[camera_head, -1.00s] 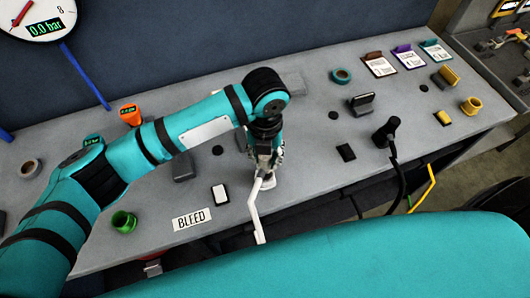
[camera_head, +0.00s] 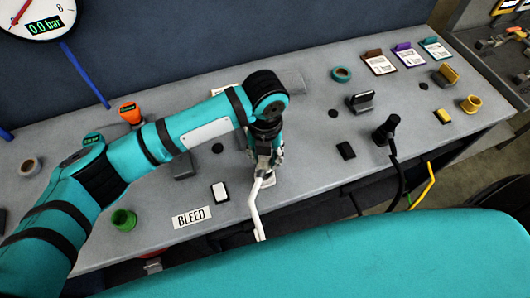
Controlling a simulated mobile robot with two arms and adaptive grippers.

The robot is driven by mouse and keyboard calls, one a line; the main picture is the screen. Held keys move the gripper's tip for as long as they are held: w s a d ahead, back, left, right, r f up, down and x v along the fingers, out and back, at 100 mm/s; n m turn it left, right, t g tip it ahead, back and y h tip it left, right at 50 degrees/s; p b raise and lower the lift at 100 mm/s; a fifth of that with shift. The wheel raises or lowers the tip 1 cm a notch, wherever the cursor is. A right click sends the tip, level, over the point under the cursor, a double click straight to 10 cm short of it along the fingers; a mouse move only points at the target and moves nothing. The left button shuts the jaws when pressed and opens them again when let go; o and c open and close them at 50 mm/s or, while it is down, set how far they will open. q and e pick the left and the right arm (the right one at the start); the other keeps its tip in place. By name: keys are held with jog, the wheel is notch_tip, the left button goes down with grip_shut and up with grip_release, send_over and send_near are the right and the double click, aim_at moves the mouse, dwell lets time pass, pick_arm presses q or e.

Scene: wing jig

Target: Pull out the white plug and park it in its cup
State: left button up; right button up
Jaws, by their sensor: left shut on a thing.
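My left gripper (camera_head: 266,163) points down at the middle of the bench, shut on the white plug. The gripper mostly hides the plug. Its white lead (camera_head: 256,214) bends down over the bench's front edge. A white base (camera_head: 268,181) shows just under the fingers; I cannot tell whether the plug is seated in it. A green cup (camera_head: 124,220) stands at the front left, and a yellow cup (camera_head: 471,104) stands at the far right. No white cup can be made out. My right gripper is out of view.
A BLEED label (camera_head: 192,217) and a white-topped block (camera_head: 220,193) lie left of the gripper. A black plug (camera_head: 386,131) with a black lead stands to the right. Dark blocks and a teal ring (camera_head: 341,74) are on the grey bench (camera_head: 310,140).

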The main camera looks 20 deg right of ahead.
pick_arm(q)
jog(key=shift+f, duration=0.45)
dwell(0.3)
jog(key=shift+f+b, duration=0.65)
jog(key=shift+f, duration=0.35)
jog(key=o, duration=1.2)
jog(key=shift+r, duration=0.15)
notch_tip(320, 180, up, 12)
jog(key=shift+f, duration=0.1)
